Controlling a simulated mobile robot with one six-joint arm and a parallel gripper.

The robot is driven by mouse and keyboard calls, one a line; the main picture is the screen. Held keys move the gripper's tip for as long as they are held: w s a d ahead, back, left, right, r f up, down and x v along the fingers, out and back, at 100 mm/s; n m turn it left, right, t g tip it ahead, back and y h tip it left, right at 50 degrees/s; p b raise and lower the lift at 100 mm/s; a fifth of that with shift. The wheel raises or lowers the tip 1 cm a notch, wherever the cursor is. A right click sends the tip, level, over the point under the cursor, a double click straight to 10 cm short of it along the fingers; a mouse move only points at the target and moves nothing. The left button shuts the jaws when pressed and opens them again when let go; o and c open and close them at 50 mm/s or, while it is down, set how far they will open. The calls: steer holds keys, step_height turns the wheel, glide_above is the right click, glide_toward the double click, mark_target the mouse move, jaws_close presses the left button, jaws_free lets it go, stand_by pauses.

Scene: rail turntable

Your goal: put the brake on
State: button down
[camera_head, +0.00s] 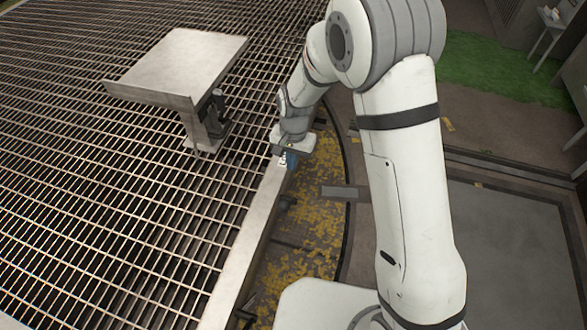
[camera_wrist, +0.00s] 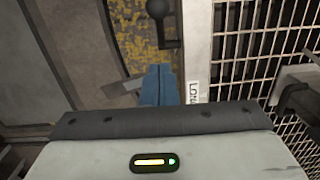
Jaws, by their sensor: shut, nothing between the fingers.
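My gripper (camera_head: 291,160) points down beside the pale metal edge beam of the grating, over the yellow-flecked pit. Its blue fingers are together and empty in the wrist view (camera_wrist: 158,86). A dark lever with a round knob (camera_wrist: 160,10) shows at the top of the wrist view, ahead of the fingertips and apart from them; its upper end is cut off by the frame. A dark part beside the beam in the head view (camera_head: 287,201) may be this lever. Which control is the brake cannot be told. A white label (camera_wrist: 193,92), partly hidden, is on the beam.
A slanted metal panel on a post (camera_head: 175,65) stands on the grating (camera_head: 90,200), left of my gripper. The edge beam (camera_head: 240,255) runs along the pit (camera_head: 310,225). A grey bar (camera_head: 340,192) lies across the pit's curved rim. Paved ground is at right.

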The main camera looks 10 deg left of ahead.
mark_target(283, 203)
steer(key=f+b, duration=0.1)
steer(key=f, duration=0.2)
steer(key=s+f, duration=0.1)
steer(key=f, duration=0.2)
steer(key=s+f+b, duration=0.1)
steer(key=f, duration=0.2)
steer(key=shift+s+a+f+b, duration=0.15)
steer(key=shift+a+f+b, duration=0.1)
steer(key=shift+b, duration=0.05)
steer(key=shift+s+f, duration=0.4)
steer(key=shift+s, duration=0.2)
